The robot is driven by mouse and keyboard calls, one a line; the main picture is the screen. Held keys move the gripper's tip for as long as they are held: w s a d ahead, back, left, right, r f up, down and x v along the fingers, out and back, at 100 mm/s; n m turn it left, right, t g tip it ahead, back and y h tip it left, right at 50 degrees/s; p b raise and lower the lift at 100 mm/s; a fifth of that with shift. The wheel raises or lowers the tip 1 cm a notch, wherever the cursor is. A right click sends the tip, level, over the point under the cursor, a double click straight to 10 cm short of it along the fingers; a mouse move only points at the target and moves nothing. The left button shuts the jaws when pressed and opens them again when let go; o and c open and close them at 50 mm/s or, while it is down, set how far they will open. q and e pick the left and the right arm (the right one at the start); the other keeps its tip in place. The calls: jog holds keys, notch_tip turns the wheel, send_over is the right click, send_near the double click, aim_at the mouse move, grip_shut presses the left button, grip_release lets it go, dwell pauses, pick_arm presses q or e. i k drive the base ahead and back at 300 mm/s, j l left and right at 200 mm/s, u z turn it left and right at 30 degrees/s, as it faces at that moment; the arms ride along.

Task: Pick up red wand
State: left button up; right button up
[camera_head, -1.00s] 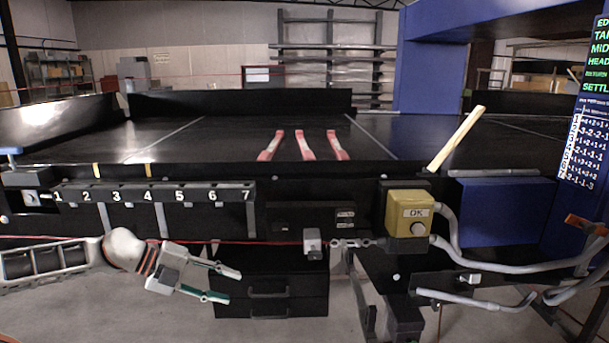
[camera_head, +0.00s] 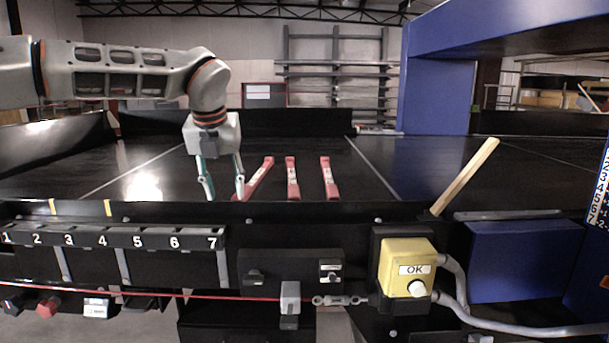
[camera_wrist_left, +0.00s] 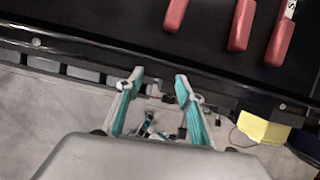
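Three red wands with pale labels lie on the black belt: a left one (camera_head: 258,179), tilted, a middle one (camera_head: 292,178) and a right one (camera_head: 329,178). Their near ends also show at the top of the left wrist view (camera_wrist_left: 241,25). My left gripper (camera_head: 222,192) points down at the near edge of the belt, just left of the left wand. Its teal-lined fingers are apart with nothing between them, as the left wrist view (camera_wrist_left: 160,80) also shows. It touches no wand there. My right gripper is out of view.
A yellow OK button box (camera_head: 405,262) stands on the front right, with a pale wooden stick (camera_head: 465,177) leaning above it. A numbered slot strip (camera_head: 110,240) runs along the front left. A blue frame (camera_head: 440,80) rises at the right. The belt behind the wands is clear.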

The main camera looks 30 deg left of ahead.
aim_at(293, 188)
jog(key=i, duration=1)
